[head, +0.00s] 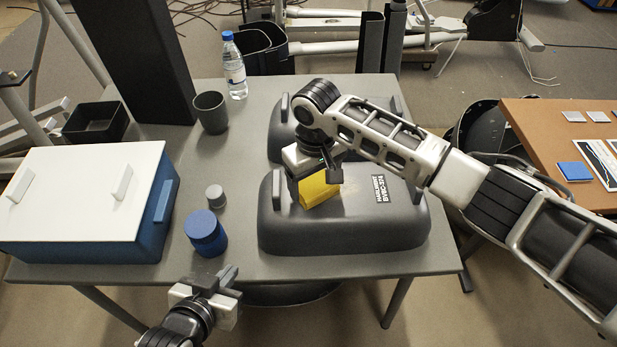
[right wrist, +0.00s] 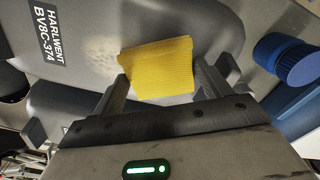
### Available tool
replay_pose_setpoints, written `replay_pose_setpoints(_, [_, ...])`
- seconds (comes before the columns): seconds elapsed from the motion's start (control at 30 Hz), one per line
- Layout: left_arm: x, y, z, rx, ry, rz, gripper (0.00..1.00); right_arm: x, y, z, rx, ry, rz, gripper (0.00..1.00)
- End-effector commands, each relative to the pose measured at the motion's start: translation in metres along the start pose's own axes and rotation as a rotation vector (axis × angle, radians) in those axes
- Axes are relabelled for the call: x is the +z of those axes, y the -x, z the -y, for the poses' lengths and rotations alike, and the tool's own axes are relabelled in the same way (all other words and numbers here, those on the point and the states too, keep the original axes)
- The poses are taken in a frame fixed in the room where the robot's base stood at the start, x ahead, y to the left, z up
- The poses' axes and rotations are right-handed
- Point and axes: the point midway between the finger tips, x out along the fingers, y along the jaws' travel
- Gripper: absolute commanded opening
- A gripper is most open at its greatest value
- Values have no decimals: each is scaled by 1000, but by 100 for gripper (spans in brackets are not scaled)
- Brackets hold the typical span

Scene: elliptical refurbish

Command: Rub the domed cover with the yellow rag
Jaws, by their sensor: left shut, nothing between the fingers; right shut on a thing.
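The domed cover (head: 385,225) is a dark grey rounded shell with a label and raised handles, at the near right of the grey table in the head view. It also shows in the right wrist view (right wrist: 90,95), with a pale smudged patch beside the rag. The yellow rag (head: 319,189) is on the top of the cover, and it shows in the right wrist view (right wrist: 158,68). My right gripper (head: 331,172) is shut on the rag, fingers on either side of it. My left gripper (head: 226,278) is shut and empty, in front of the table's near edge.
A second grey cover (head: 283,130) stands behind the first. To the left are a blue jar (head: 206,234), a small grey cylinder (head: 215,196), a blue box with white lid (head: 85,195), a grey cup (head: 211,112) and a water bottle (head: 234,68). A brown table (head: 560,135) is at right.

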Motion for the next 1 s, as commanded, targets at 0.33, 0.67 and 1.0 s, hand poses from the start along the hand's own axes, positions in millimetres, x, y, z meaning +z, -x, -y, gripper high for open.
replay_pose_setpoints(0.33, [0, 0, 0, 0, 0, 0, 0, 10, 2, -18, 1, -1, -1, 58])
replay_pose_setpoints(0.67, [0, 0, 0, 0, 0, 0, 0, 23, 0, -40, 2, -3, 0, 58])
replay_pose_setpoints(1.0, [0, 0, 0, 0, 0, 0, 0, 30, -1, -53, 2, -3, -1, 58])
